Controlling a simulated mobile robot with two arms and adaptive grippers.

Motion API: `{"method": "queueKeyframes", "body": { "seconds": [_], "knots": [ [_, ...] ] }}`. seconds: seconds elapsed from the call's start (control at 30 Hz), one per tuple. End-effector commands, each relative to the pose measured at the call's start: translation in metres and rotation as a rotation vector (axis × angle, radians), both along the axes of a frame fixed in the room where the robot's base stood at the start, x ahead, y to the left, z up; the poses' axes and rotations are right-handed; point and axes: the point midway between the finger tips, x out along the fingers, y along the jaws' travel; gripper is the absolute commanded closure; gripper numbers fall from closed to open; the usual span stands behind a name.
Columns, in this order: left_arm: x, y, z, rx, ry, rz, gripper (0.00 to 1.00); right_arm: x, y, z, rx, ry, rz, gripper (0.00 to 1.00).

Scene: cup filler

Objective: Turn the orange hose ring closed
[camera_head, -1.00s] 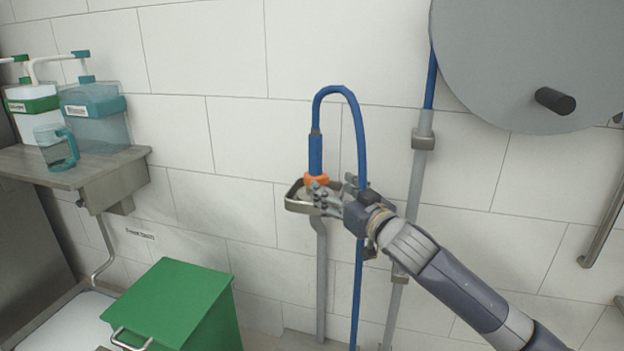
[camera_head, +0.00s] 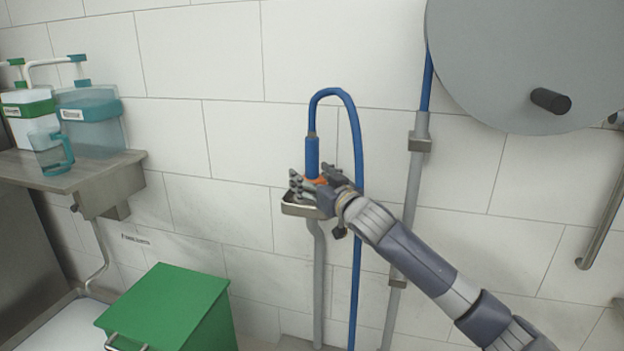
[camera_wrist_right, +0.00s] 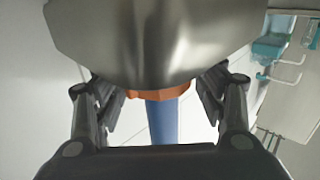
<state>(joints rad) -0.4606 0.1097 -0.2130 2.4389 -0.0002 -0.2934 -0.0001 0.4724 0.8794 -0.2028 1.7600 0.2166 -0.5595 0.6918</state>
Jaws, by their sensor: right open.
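The orange hose ring (camera_head: 317,181) sits at the lower end of the blue hose grip (camera_head: 312,155), above a small metal wall holder (camera_head: 302,209). My right gripper (camera_head: 305,184) is at the ring, its fingers partly covering it. In the right wrist view the orange ring (camera_wrist_right: 158,91) lies between the two open fingers, with the blue hose grip (camera_wrist_right: 162,122) beyond it. The fingers of my right gripper (camera_wrist_right: 160,98) stand apart on both sides, with gaps to the ring. A metal surface fills the top of that view and hides part of the ring. My left gripper is not in view.
The blue hose (camera_head: 357,230) loops over and hangs down behind my right arm. A large grey disc (camera_head: 520,60) with a black knob is at upper right. A shelf (camera_head: 75,172) with dispensers and a jug stands at left. A green bin (camera_head: 165,305) is below.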

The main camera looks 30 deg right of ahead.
Motion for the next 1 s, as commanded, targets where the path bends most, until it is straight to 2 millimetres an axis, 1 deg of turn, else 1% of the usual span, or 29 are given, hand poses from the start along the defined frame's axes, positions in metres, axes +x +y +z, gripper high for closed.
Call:
{"method": "queueKeyframes", "body": {
  "seconds": [0.2, 0.23, 0.27, 0.3, 0.37, 0.4, 0.43, 0.77, 1.0],
  "knots": [
    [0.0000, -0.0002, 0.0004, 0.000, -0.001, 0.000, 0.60, 0.0003, 0.0003, -0.0002, 0.000, 0.000, 0.000, 0.35],
    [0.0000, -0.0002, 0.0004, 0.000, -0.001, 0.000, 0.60, 0.0003, 0.0003, -0.0002, 0.000, 0.000, 0.000, 0.37],
    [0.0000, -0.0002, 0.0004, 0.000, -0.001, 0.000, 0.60, 0.0002, 0.0003, -0.0002, 0.000, 0.000, 0.000, 0.44],
    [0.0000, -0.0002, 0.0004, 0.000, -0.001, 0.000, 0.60, 0.0002, 0.0002, -0.0002, 0.000, 0.000, 0.000, 0.53],
    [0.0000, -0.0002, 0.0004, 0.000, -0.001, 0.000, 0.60, 0.0002, 0.0002, -0.0002, 0.000, 0.000, 0.000, 0.67],
    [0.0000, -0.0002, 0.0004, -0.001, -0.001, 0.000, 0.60, 0.0002, 0.0002, -0.0002, 0.000, 0.000, 0.000, 0.76],
    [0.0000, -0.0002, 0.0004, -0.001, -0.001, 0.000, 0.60, 0.0001, 0.0002, -0.0003, 0.000, 0.001, 0.000, 0.80],
    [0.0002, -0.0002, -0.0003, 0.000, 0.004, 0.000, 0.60, 0.0003, 0.0011, -0.0004, 0.004, 0.000, -0.019, 0.80],
    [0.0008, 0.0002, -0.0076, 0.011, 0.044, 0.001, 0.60, 0.0005, 0.0030, -0.0004, 0.008, -0.001, -0.115, 0.80]
  ]
}}
